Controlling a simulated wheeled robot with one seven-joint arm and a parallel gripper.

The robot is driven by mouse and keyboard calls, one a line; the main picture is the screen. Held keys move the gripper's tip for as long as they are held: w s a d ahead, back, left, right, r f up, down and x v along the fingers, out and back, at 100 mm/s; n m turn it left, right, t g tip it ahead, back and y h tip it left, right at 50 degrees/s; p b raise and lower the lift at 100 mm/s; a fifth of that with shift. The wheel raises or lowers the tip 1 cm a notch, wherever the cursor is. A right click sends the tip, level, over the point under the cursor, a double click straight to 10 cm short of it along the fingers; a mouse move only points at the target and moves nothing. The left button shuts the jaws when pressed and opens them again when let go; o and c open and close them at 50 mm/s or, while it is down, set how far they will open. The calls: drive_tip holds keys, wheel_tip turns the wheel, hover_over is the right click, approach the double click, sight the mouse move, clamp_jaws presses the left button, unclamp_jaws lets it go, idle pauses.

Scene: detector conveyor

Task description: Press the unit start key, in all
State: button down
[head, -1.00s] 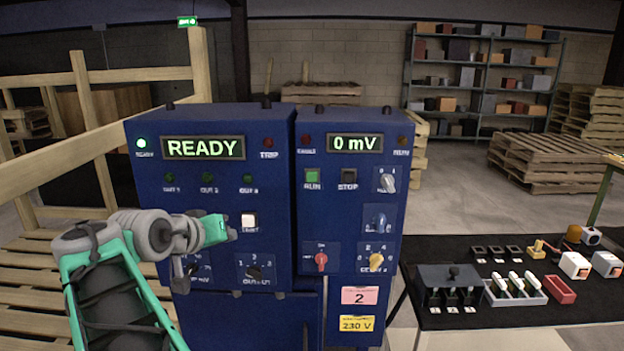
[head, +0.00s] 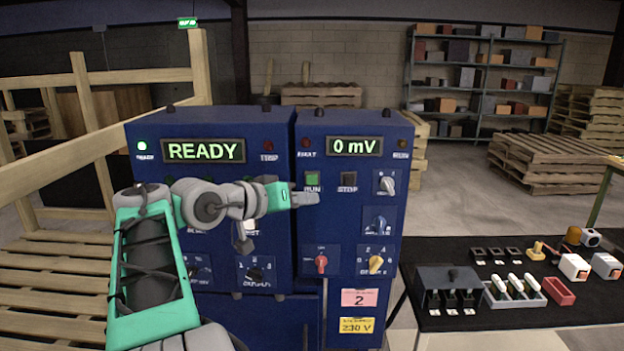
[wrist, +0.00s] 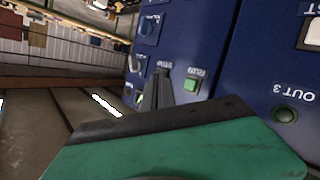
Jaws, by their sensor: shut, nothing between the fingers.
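The right-hand blue cabinet (head: 345,225) has a green RUN key (head: 312,178) and a dark STOP key (head: 348,179) below its 0 mV display. The green key also shows in the wrist view (wrist: 191,86). My gripper (head: 311,198) is shut and empty, its tips just below the RUN key in the head view. In the wrist view its dark fingertips (wrist: 161,84) point toward the panel, beside the green key. I cannot tell whether they touch the panel. The RUN key looks uncovered.
The left blue cabinet shows READY (head: 204,151); my arm hides part of its lamps and its white key (head: 250,226). A rotary knob (head: 387,185) sits right of STOP. A dark table (head: 450,315) with several parts stands right. A wooden rail (head: 80,185) stands left.

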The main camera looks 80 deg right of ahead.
sight(307, 183)
drive_tip(key=d+p, duration=0.1)
drive_tip(key=d, duration=0.2)
drive_tip(key=w+d+p, duration=0.1)
drive_tip(key=d, duration=0.2)
drive_tip(key=shift+w+d+p, duration=0.2)
drive_tip(key=shift+d+p, duration=0.1)
drive_tip(key=shift+p, duration=0.1)
idle(1.6)
drive_tip(key=shift+w+d, duration=0.1)
drive_tip(key=shift+d, duration=0.3)
drive_tip(key=shift+w+d+p, duration=0.15)
drive_tip(key=shift+d+p, duration=0.35)
drive_tip(key=shift+p, duration=0.05)
idle(0.5)
drive_tip(key=shift+s+a+b, duration=0.25)
drive_tip(key=shift+a+b, duration=0.3)
drive_tip(key=shift+a, duration=0.4)
drive_tip(key=shift+s+a+b, duration=0.25)
drive_tip(key=shift+a+b, duration=0.35)
drive_tip(key=shift+a, duration=0.6)
drive_tip(key=shift+s+a+b, duration=0.25)
drive_tip(key=shift+a+b, duration=0.35)
drive_tip(key=shift+a, duration=0.6)
